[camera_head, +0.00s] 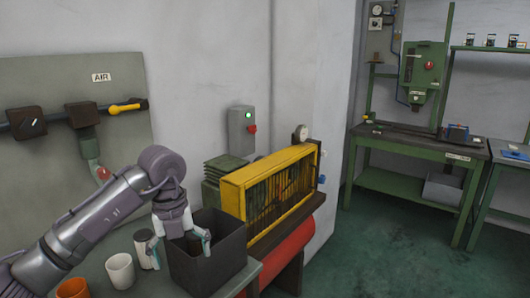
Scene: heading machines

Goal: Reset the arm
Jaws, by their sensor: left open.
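My left arm comes in from the lower left and bends over the table. My left gripper (181,246) is open and points down at a dark grey bin (232,250). One finger is near the bin's left edge and the other is over its opening. I see nothing held between the fingers. The inside of the bin is mostly hidden. My right gripper is not in view.
A white cup (120,271), an orange cup (73,288) and a small lidded container (146,250) stand left of the bin. A yellow-framed machine guard (270,185) is close on the right. A green workbench (420,150) stands farther back, with open floor before it.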

